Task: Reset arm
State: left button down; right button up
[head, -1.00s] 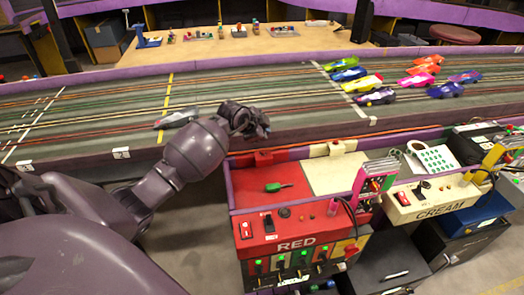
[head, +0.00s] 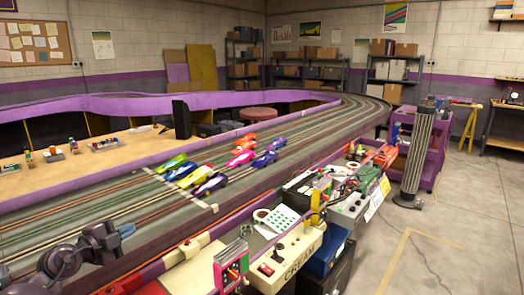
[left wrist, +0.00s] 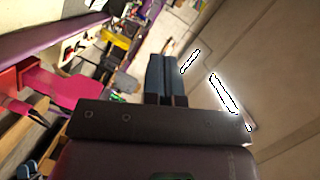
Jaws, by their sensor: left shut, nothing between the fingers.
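My left gripper (head: 127,230) is at the lower left of the head view, in front of the near side of the slot track (head: 255,170). Its two blue-grey fingers (left wrist: 167,78) lie together in the left wrist view, shut and empty. My right gripper is in neither view.
Several coloured slot cars, among them a yellow one (head: 195,176), stand on the track. The cream control station (head: 290,258) and other gear line the track's near side. A dark ribbed column (head: 417,155) stands at the right. The floor (head: 450,225) there is mostly clear.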

pick_arm(q)
jog(key=s+d+r+n+t, duration=0.2)
jog(key=s+d+r+t, duration=0.1)
jog(key=s+t, duration=0.2)
jog(key=s+f+n+g+y+p, duration=0.1)
jog(key=s+f+n+y, duration=0.1)
jog(key=s+f+n, duration=0.2)
jog(key=s+d+f+n+g+y+p, duration=0.1)
jog(key=s+f+n+g+y, duration=0.1)
jog(key=s+f, duration=0.4)
jog(key=s+d+f+n+g+y+p, duration=0.1)
jog(key=s+f+n+y, duration=0.1)
jog(key=s+f+n, duration=0.3)
jog(key=shift+s+n+g+y+p, duration=0.3)
jog(key=shift+s+y, duration=0.1)
jog(key=shift+s, duration=1)
jog(key=s+d+f+n+g+p, duration=0.1)
jog(key=s+f, duration=0.3)
jog(key=s, duration=0.5)
jog(key=s+d+f+n+g+p, duration=0.1)
jog(key=s+f+n+g, duration=0.2)
jog(key=s, duration=0.6)
jog(key=shift+s+d+f, duration=0.35)
jog(key=shift+s+d, duration=0.05)
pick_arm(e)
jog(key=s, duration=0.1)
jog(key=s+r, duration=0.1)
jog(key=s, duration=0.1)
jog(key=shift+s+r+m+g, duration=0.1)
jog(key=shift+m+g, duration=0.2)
